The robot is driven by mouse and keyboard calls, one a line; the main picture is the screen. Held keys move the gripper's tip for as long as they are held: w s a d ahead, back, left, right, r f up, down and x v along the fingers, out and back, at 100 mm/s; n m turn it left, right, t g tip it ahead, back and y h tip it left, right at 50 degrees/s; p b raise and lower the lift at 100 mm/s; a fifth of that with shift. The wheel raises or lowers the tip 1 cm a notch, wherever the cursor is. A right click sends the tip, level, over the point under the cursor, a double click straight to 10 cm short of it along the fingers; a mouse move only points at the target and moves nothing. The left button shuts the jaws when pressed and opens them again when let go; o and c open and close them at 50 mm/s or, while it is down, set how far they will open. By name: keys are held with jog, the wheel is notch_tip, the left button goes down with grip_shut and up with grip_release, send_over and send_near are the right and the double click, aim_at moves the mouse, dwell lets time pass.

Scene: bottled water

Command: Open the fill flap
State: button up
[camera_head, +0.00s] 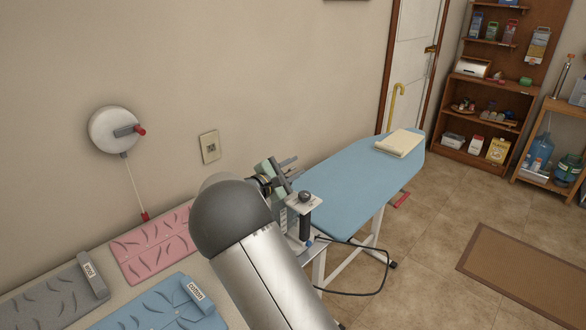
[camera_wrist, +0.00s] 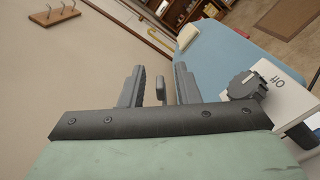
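My gripper (camera_head: 288,164) is at the near end of the ironing board, close to the wall. In the wrist view its two dark fingers (camera_wrist: 157,88) stand apart, with a gap between them. A small dark grey tab (camera_wrist: 160,89) shows in that gap, apart from both fingers; I cannot tell whether it is the fill flap. Just right of my gripper is a white-topped appliance (camera_head: 302,202) with a round dark knob (camera_head: 305,196) and a black upright part below. In the wrist view the knob (camera_wrist: 248,85) sits on a white panel (camera_wrist: 280,90) marked "Off". No flap is clearly identifiable.
The blue ironing board (camera_head: 345,185) extends rightward, with a folded cream cloth (camera_head: 400,143) at its far end. A white wall reel (camera_head: 115,130) hangs left. Pink (camera_head: 150,248), grey (camera_head: 50,300) and blue (camera_head: 160,308) pads lie on the near table. A black cord (camera_head: 384,275) hangs beside the board.

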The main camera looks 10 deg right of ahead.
grip_shut()
jog(key=f+b, duration=0.1)
jog(key=b, duration=0.2)
jog(key=shift+s+m+b, duration=0.1)
jog(key=shift+m+b, duration=0.2)
jog(key=shift+m, duration=0.1)
jog(key=shift+s+d+m+b, duration=0.1)
jog(key=shift+m+b, duration=0.3)
jog(key=shift+b, duration=0.7)
jog(key=shift+r, duration=0.25)
grip_release()
jog(key=b+v, duration=0.2)
jog(key=v, duration=1.5)
